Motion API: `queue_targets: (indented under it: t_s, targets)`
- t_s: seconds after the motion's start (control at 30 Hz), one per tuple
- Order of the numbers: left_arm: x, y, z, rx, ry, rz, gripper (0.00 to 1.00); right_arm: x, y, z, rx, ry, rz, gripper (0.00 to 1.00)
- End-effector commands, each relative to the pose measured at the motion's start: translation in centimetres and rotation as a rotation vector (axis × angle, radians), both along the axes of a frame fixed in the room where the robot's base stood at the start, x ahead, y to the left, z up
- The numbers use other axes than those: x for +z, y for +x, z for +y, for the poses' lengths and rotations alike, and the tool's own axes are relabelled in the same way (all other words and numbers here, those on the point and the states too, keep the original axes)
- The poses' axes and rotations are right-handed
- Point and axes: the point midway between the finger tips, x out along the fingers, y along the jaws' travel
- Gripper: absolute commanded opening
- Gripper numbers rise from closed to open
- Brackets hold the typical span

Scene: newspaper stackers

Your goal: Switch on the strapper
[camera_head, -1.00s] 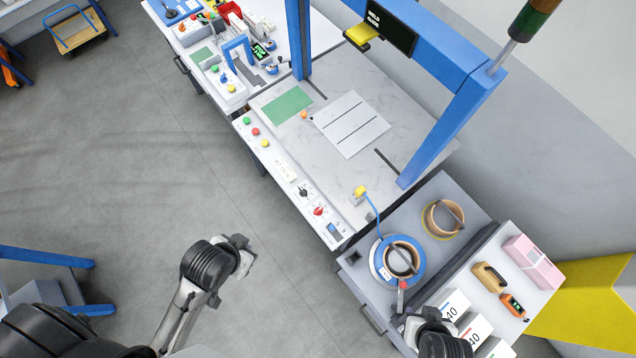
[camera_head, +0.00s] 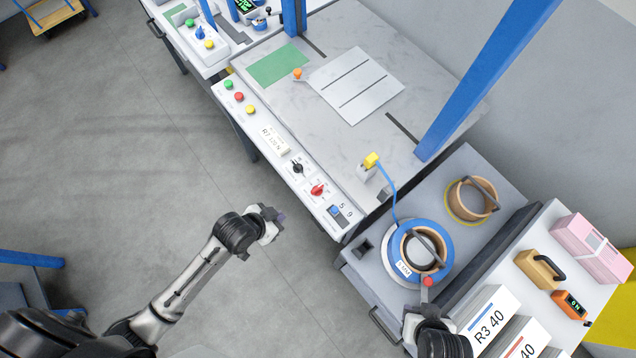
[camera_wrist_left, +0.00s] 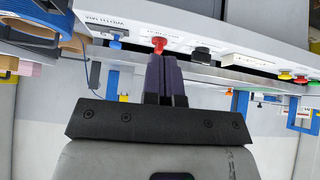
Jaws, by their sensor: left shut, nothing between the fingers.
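The strapper has a white top (camera_head: 345,45), a blue arch (camera_head: 490,70) and a sloped control panel along its near edge. The panel carries a red rotary knob (camera_head: 317,189), a black knob (camera_head: 297,167), a blue switch (camera_head: 335,210) and green, red and yellow buttons. My left gripper (camera_head: 278,214) is shut and empty, in front of the panel and apart from it. In the left wrist view its closed fingers (camera_wrist_left: 164,75) point towards the red knob (camera_wrist_left: 158,43), with the blue switch (camera_wrist_left: 115,43) to the left.
A grey cart (camera_head: 366,270) right of the strapper carries a blue strap reel (camera_head: 388,262) and a tan reel (camera_head: 492,203). A white table (camera_head: 540,225) beyond holds several items. The floor (camera_head: 120,150) left of the panel is clear.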

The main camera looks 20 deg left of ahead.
Motion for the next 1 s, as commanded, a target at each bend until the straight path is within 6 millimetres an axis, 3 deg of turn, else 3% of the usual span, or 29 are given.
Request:
queue_targets:
  t_s: [0.03, 0.1, 0.2, 0.4, 0.6, 1.0]
  targets:
    - [-3.8, 0.8, 0.2, -0.012, -0.003, -0.017, 0.0, -3.4, 0.0, 0.0, 0.0, 0.0, 0.0, 0.43]
    - [-6.3, 1.6, 0.3, -0.023, -0.015, -0.041, 0.0, -5.4, 0.0, 0.0, 0.001, -0.001, -0.001, 0.43]
    - [-9.3, 2.7, 0.6, -0.035, -0.027, -0.07, 0.0, -7.7, 0.0, -0.1, 0.001, -0.002, -0.001, 0.43]
    - [-13.0, 4.2, 1.1, -0.047, -0.044, -0.112, 0.0, -10.7, 0.0, -0.2, 0.005, -0.009, -0.001, 0.43]
    - [-14.4, 4.8, 1.4, -0.049, -0.051, -0.13, 0.0, -11.8, 0.0, -0.3, 0.007, -0.011, -0.002, 0.43]
    - [-14.4, 4.9, 1.4, -0.05, -0.051, -0.133, 0.0, -11.7, 0.0, -0.2, 0.004, -0.006, -0.003, 0.43]
